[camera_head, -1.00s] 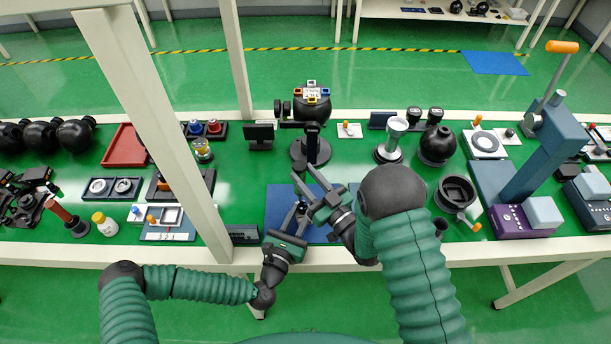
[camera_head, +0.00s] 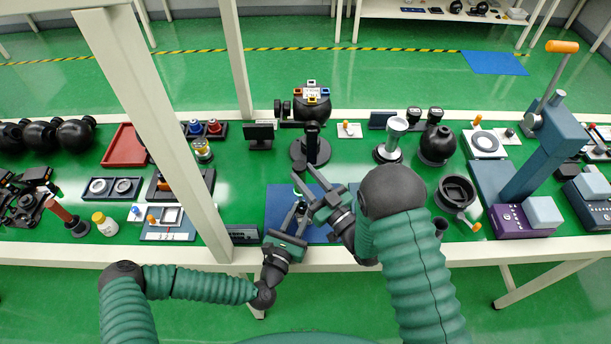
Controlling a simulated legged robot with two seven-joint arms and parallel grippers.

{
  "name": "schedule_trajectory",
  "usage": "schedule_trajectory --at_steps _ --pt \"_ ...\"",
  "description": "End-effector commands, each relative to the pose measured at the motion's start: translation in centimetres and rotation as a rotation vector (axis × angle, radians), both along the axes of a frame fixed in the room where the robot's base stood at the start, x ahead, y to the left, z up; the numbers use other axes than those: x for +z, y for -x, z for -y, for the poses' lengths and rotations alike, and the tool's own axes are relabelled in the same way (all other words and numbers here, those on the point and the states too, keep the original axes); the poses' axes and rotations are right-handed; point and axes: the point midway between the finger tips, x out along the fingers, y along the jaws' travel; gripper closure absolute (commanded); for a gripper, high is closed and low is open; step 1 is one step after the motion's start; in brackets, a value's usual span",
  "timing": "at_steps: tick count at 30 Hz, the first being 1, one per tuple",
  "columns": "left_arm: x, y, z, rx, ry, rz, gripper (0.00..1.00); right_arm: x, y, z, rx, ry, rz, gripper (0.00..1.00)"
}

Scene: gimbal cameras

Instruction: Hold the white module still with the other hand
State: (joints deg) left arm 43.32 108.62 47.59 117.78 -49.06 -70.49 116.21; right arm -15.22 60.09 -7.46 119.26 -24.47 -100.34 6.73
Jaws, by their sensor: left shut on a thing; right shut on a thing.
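My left gripper (camera_head: 299,212) reaches up over the blue mat (camera_head: 279,203) from the lower left. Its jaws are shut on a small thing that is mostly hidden. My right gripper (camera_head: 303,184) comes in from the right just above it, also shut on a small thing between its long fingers. The two grippers are close together, and I cannot tell whether both hold the same piece. I cannot clearly make out a white module at the jaws. A small white block with coloured ends (camera_head: 311,94) sits on a black ball behind the mat.
A black round stand (camera_head: 310,150) is just behind the mat. A black ring fixture with an orange handle (camera_head: 456,193) is to the right. A pale post (camera_head: 150,130) stands at the left. The right part of the mat is partly covered by my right arm.

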Motion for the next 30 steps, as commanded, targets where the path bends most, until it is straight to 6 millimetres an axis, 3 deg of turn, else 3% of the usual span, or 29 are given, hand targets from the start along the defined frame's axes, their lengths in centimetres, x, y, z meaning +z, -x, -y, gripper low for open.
schedule_trajectory --at_steps 2,19,28,29,30 --pt "0.2 0.0 0.1 -0.003 0.003 0.004 1.0 -0.3 0.1 0.0 0.0 0.007 -0.015 1.0" --pt "0.1 0.0 0.0 -0.001 0.001 0.002 1.0 5.5 0.0 0.0 -0.001 0.001 -0.002 1.0" --pt "0.1 0.0 0.0 0.0 0.001 0.002 1.0 5.9 0.0 0.0 0.0 0.001 -0.003 1.0" --pt "0.1 0.0 0.0 0.0 0.001 0.002 0.7 5.9 0.0 0.0 0.0 0.001 -0.003 1.0" --pt "0.1 0.0 0.0 0.0 0.001 0.002 0.65 6.0 0.0 0.0 0.0 0.002 -0.002 1.0"
